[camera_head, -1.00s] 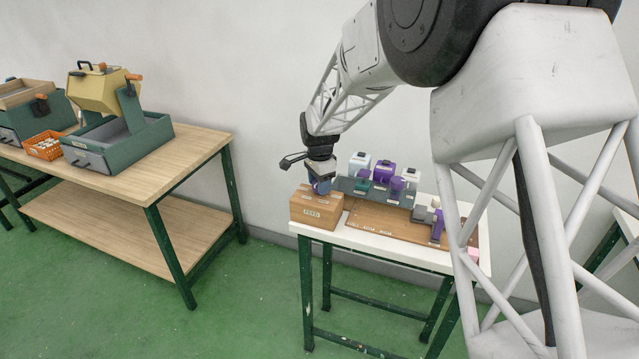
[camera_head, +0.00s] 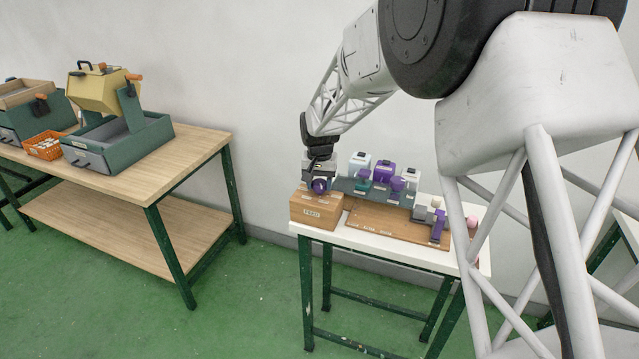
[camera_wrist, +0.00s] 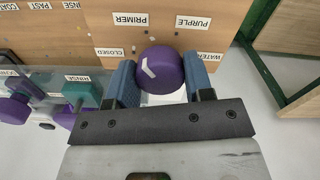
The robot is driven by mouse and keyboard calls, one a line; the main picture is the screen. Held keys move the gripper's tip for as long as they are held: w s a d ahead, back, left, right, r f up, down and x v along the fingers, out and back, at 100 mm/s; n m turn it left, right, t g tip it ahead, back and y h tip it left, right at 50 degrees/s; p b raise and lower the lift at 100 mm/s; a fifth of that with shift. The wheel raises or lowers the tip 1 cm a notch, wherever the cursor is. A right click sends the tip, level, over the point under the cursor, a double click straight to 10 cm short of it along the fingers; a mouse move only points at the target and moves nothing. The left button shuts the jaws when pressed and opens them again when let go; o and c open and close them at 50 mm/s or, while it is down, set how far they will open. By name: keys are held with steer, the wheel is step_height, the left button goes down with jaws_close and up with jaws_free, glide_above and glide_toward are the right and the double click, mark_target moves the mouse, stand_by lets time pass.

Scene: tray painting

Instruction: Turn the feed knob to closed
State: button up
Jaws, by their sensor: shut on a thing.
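The feed knob (camera_wrist: 160,70) is a round purple knob with a white pointer mark. In the wrist view the mark lies on the knob's left side, on the side of the CLOSED label (camera_wrist: 110,52). PRIMER, PURPLE and WATER labels stand around the knob. My gripper (camera_wrist: 160,80) has its two blue fingers on either side of the knob and is shut on it. In the head view my gripper (camera_head: 320,178) is at the top of the wooden FEED box (camera_head: 315,222), with the purple knob (camera_head: 320,185) between its fingers.
A grey rack (camera_head: 345,185) with white, purple and teal dispensers stands right of the box on the white table (camera_head: 400,252). A wooden board (camera_head: 385,222) lies in front of the rack. A wooden bench (camera_head: 180,160) with other equipment is at left.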

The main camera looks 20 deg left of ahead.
mark_target(320, 182)
steer(key=n, duration=0.5)
steer(key=shift+n, duration=0.3)
steer(key=n, duration=0.5)
stand_by(0.4)
steer(key=o, duration=0.9)
steer(key=shift+r, duration=3.95)
